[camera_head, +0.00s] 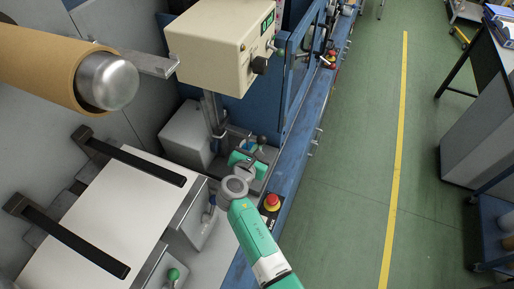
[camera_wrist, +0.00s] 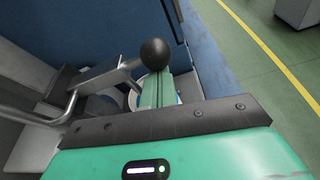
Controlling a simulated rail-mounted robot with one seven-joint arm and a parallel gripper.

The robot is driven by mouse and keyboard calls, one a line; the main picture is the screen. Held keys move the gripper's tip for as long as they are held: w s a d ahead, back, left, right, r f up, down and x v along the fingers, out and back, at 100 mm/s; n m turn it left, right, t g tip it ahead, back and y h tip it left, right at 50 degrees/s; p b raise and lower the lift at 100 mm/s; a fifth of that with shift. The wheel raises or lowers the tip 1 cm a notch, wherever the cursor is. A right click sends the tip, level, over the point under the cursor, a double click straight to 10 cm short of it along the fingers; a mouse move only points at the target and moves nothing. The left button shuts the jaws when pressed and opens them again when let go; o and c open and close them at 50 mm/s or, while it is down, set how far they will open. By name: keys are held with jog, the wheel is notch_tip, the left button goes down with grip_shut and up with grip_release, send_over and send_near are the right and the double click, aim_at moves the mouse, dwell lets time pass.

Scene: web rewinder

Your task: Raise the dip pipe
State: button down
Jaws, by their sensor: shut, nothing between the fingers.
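A black ball knob (camera_wrist: 155,53) stands at the end of a grey metal arm (camera_wrist: 105,77) in the wrist view. A bent grey pipe (camera_wrist: 62,108) joins this arm at the left; I cannot tell for sure that it is the dip pipe. My gripper (camera_wrist: 158,82) is shut and empty, its green fingers together just below the knob in the picture. Whether they touch the knob is unclear. In the head view the knob (camera_head: 262,140) shows just beyond my gripper (camera_head: 245,159), whose fingertips are hard to make out there.
A beige control box (camera_head: 215,40) is above the work spot. A red emergency button (camera_head: 271,201) is close to my arm on the blue machine frame (camera_head: 295,150). A brown roll (camera_head: 45,65) and a white plate (camera_head: 110,220) are at the left.

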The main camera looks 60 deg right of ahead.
notch_tip(320, 180, up, 17)
jog(key=p, duration=1.5)
jog(key=shift+r+p, duration=0.2)
jog(key=shift+p, duration=0.15)
jog(key=p+v, duration=0.4)
jog(key=v, duration=0.6)
jog(key=shift+f+p, duration=0.2)
jog(key=shift+p, duration=0.2)
jog(key=shift+a, duration=0.1)
